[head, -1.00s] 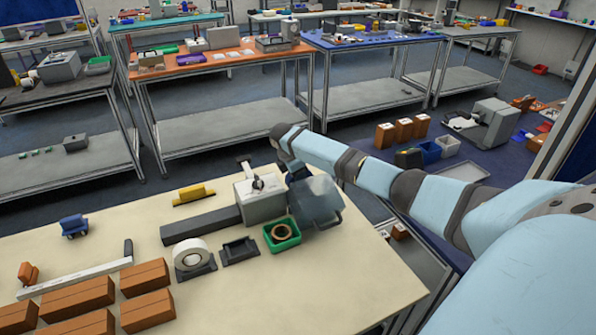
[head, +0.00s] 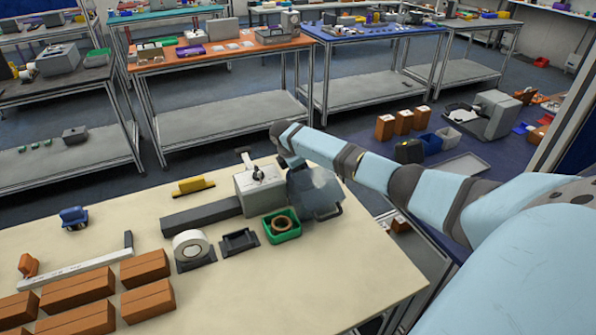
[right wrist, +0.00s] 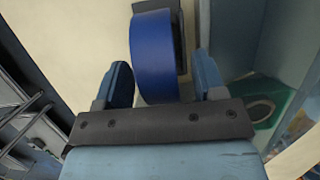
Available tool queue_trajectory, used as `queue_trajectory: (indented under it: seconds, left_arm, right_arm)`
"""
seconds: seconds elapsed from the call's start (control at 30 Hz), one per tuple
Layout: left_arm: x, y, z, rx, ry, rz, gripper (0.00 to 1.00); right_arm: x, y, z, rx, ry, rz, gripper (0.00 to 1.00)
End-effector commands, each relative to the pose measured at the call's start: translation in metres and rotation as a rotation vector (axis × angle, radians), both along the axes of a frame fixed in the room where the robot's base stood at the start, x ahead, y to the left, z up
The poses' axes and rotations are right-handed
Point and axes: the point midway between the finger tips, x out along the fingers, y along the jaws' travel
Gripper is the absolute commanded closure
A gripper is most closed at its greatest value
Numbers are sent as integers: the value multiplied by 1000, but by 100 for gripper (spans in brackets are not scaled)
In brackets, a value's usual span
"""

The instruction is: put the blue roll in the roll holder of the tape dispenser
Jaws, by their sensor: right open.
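A blue roll (right wrist: 153,55) stands on its edge in the right wrist view, between the spread fingers of my right gripper (right wrist: 162,82). The fingers are open, with a gap on each side of the roll. A dark part (right wrist: 180,35) is right beside the roll; I cannot tell whether it holds it. A white roll (head: 190,245) sits in a black holder, beside an empty black holder (head: 239,241). I cannot tell which part is the tape dispenser's roll holder. My left gripper is not seen.
The green bin (head: 270,235) holds a brown ring. A grey machine (head: 258,198) with a long grey bar (head: 200,218) stands behind it. Several brown boxes (head: 145,268) are at the left. The table's front middle (head: 260,290) is clear.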

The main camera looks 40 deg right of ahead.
Motion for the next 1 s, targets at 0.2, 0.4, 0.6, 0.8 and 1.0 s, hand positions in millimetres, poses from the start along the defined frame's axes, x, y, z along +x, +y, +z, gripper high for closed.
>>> queue_trajectory:
  seconds: [0.2,0.4,0.6,0.8,1.0]
  left_arm:
    - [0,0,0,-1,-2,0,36]
    - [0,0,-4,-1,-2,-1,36]
    - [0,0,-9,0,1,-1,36]
    - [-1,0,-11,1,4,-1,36]
    - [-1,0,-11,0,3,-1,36]
  right_arm:
    - [3,7,27,0,-4,1,36]
    - [8,21,71,0,-5,1,36]
    - [11,32,109,0,-4,0,36]
    - [12,38,128,0,-2,0,36]
    - [12,39,132,0,-1,-1,36]
